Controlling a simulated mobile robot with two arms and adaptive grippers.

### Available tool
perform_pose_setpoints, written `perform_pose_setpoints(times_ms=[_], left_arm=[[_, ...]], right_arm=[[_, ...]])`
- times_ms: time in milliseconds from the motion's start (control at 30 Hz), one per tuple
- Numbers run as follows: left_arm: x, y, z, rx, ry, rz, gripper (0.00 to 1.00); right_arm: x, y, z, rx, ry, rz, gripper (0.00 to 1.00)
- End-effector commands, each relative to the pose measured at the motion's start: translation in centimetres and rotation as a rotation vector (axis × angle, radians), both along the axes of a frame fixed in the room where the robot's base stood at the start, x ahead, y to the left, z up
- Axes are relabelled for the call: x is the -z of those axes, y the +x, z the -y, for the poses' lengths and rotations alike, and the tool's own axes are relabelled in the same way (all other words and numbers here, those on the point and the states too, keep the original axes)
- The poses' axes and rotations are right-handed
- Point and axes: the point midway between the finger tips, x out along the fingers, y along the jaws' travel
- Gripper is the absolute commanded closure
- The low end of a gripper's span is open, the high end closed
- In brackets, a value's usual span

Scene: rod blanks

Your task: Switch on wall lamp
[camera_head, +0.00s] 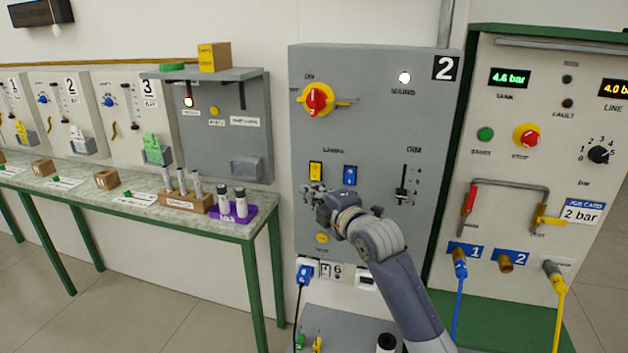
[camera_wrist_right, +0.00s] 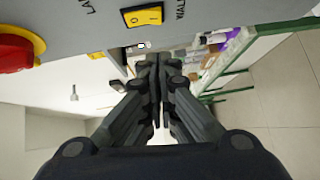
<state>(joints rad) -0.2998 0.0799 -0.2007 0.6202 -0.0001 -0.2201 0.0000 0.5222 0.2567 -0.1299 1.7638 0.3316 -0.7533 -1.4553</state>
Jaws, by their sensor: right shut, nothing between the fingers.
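The yellow rocker switch (camera_head: 315,171) is on the left under the "LAMPS" label on the grey panel marked 2 (camera_head: 375,130). It shows closer at the top of the right wrist view (camera_wrist_right: 142,16), with a label starting "WALL" beside it, partly cut off. A blue rocker switch (camera_head: 350,175) is to its right. My right gripper (camera_head: 310,190) is shut and empty, just below the yellow switch in the head view. In the wrist view its closed fingertips (camera_wrist_right: 153,58) are clear of the switch face. I cannot tell which way the rocker is set. My left gripper is not in view.
A red and yellow rotary switch (camera_head: 317,99) is above the rockers, and a dimmer slider (camera_head: 402,185) is to the right. A yellow button (camera_head: 322,238) and a blue plug (camera_head: 305,271) are below. A bench (camera_head: 130,207) with rod holders stands left.

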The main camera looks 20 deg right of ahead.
Motion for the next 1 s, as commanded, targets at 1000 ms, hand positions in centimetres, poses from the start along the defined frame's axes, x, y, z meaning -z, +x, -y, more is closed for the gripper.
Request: perform_pose_setpoints(times_ms=[1000], left_arm=[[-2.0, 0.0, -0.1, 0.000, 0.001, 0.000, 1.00]], right_arm=[[0.8, 5.3, 1.9, 0.001, -0.003, 0.002, 1.00]])
